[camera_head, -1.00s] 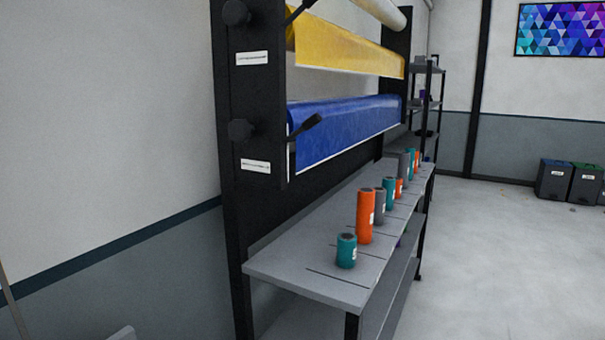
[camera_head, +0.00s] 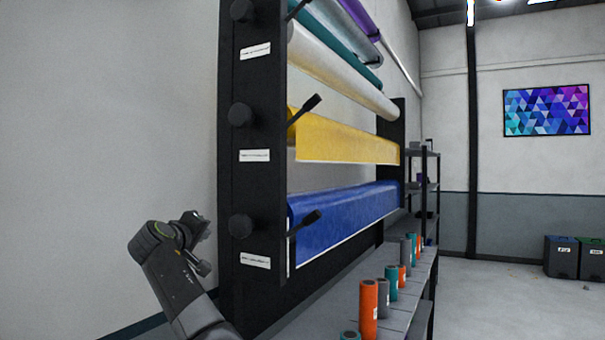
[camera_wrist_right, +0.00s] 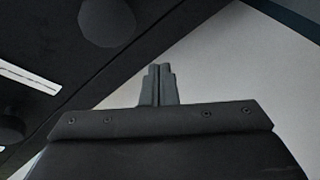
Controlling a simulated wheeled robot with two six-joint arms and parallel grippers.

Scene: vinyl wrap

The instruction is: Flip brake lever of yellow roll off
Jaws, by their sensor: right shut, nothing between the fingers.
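The yellow roll (camera_head: 345,140) hangs on the black rack in the middle of the head view, between the white roll above and the blue roll below. Its black brake lever (camera_head: 304,109) sticks out at the roll's near end, tilted up to the right. A round black knob (camera_head: 240,115) is on the post beside it. My right gripper (camera_head: 199,224) is left of the post, lower than the yellow roll's lever and apart from it. In the wrist view the right gripper's fingers (camera_wrist_right: 158,84) are together and empty. My left gripper is not in view.
The blue roll (camera_head: 345,215) has its own lever (camera_head: 305,222) and knob (camera_head: 241,226). The white roll (camera_head: 338,75) is above. Several small upright rolls stand on the shelf (camera_head: 412,315). The wrist view shows a knob (camera_wrist_right: 107,20) and a label (camera_wrist_right: 28,78) close by.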

